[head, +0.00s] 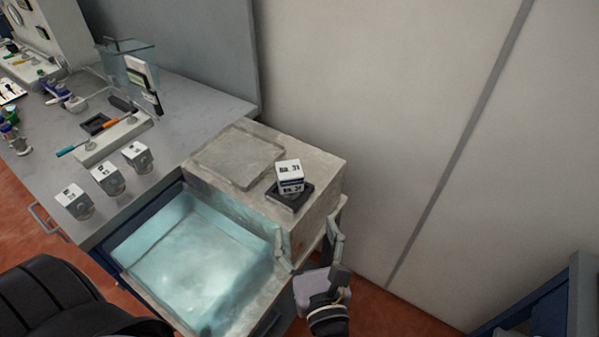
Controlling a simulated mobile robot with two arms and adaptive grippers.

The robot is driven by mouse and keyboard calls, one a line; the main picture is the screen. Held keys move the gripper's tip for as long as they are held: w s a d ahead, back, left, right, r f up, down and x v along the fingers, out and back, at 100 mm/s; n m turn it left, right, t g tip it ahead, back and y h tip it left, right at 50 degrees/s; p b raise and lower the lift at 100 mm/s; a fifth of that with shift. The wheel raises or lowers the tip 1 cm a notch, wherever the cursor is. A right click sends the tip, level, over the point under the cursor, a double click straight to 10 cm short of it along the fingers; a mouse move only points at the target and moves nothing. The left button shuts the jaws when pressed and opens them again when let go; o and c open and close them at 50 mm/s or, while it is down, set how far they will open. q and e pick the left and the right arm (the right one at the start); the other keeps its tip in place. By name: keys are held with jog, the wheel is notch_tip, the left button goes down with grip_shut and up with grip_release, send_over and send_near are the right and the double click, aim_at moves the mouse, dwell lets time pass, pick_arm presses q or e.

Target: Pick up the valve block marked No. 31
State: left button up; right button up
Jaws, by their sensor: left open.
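The valve block marked No. 31 (290,177) is a small white cube with black print on its top and front faces. It sits upright on a dark square pad (303,199) on top of a grey box-like unit (325,172). My left gripper (311,226) is open and empty. In the picture its fingers show below the block, in front of the unit's near right corner, apart from the block. My right gripper is not in view.
An open drawer-like basin with a pale blue lining (160,222) lies left of the gripper. Several similar white-topped blocks, one of them nearest (137,157), stand on the grey bench (190,108). A tool rack (112,140) and a clear panel stand behind them. A wall is close behind the unit.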

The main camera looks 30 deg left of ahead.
pick_arm(q)
jog(key=p, duration=0.1)
send_near(292, 187)
jog(key=x, duration=0.4)
jog(key=p+x, duration=0.1)
jog(key=x, duration=0.2)
jog(key=shift+d+r, duration=0.15)
jog(key=shift+r, duration=0.15)
jog(key=shift+w+a+f, duration=0.1)
jog(key=shift+w+a, duration=0.25)
jog(key=shift+w, duration=0.05)
jog(key=p+x, duration=0.2)
jog(key=x, duration=0.2)
jog(key=shift+a+f, duration=0.15)
jog(key=shift+a, duration=0.05)
jog(key=shift+w+a+f, duration=0.2)
jog(key=shift+w+a, duration=0.05)
jog(key=shift+w, duration=0.1)
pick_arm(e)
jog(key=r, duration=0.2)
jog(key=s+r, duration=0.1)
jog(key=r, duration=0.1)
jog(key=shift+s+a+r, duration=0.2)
pick_arm(q)
jog(key=shift+d, duration=0.1)
